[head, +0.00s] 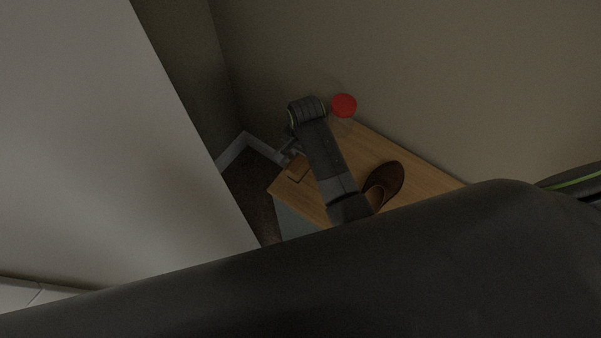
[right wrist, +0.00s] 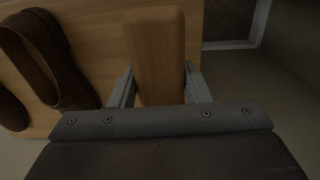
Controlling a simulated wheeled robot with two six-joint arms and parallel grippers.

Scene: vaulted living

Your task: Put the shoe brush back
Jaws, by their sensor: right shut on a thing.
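The shoe brush (right wrist: 156,48) shows in the right wrist view as a plain wooden block with rounded edges. My right gripper (right wrist: 160,88) is shut on it, one finger on each side. In the head view the right gripper (head: 289,157) is at the left end of a small wooden table (head: 275,187), with the brush (head: 298,169) at its fingers. The brush is over the table top; I cannot tell whether it touches it. Its bristles are hidden. My left gripper is not in view.
Brown shoes (right wrist: 45,60) stand on the table, left of the brush in the wrist view; one shoe (head: 387,183) shows in the head view. A clear jar with a red lid (head: 344,104) stands by the wall. A large pale panel (head: 110,150) fills the left.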

